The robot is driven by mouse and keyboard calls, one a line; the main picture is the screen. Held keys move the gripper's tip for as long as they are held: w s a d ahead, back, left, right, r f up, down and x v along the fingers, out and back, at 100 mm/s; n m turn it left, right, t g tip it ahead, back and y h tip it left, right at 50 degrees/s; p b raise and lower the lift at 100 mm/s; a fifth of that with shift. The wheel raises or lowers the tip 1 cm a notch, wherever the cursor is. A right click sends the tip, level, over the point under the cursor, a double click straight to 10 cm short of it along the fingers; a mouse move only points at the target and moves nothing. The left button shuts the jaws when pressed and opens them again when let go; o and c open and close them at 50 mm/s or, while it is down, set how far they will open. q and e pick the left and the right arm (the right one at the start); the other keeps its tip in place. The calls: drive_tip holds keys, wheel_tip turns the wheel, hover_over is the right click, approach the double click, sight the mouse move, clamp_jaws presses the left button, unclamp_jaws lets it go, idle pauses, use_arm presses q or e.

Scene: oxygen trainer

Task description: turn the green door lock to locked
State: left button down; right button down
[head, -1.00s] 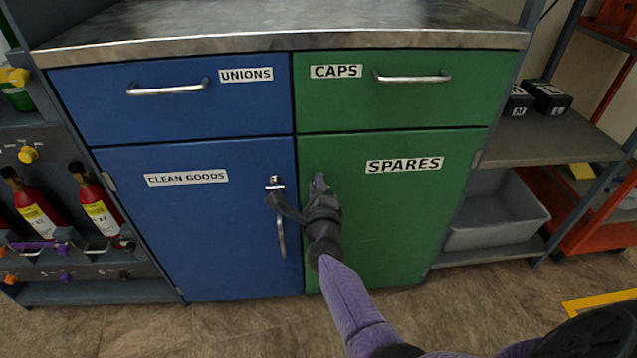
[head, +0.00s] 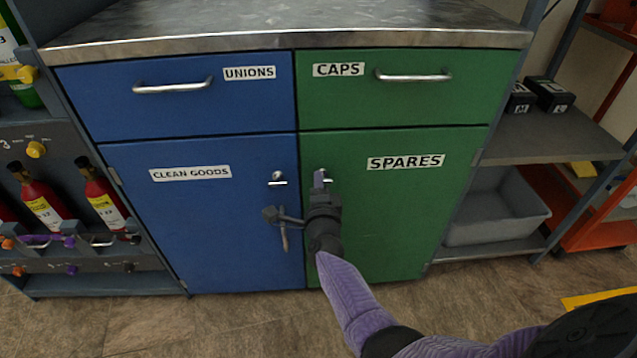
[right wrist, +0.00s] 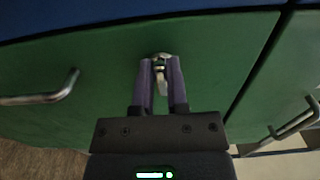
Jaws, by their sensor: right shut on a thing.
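The green door lock (head: 322,174) is a small metal lock near the upper left corner of the green SPARES door (head: 410,215). My right gripper (head: 322,188) is at this lock, its body hiding part of it. In the right wrist view the lock (right wrist: 161,58) has a short silver lever pointing down the picture. The two purple fingers of my right gripper (right wrist: 161,75) stand either side of this lever and are shut on it. The green door is closed. My left gripper is not in view.
The blue CLEAN GOODS door (head: 200,235) has its own lock (head: 278,178) and a vertical handle (head: 283,235), close left of my gripper. The green door's handle (right wrist: 42,92) shows in the right wrist view. A grey bin (head: 495,215) stands on the shelf at right.

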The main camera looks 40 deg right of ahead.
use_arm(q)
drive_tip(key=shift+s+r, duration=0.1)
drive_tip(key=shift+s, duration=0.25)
use_arm(e)
drive_tip(key=c, duration=0.6)
unclamp_jaws()
drive_tip(key=shift+c, duration=0.2)
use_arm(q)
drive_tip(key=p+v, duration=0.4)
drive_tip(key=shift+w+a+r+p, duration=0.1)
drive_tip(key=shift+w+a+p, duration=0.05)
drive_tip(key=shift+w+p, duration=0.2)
use_arm(e)
drive_tip(key=v, duration=1)
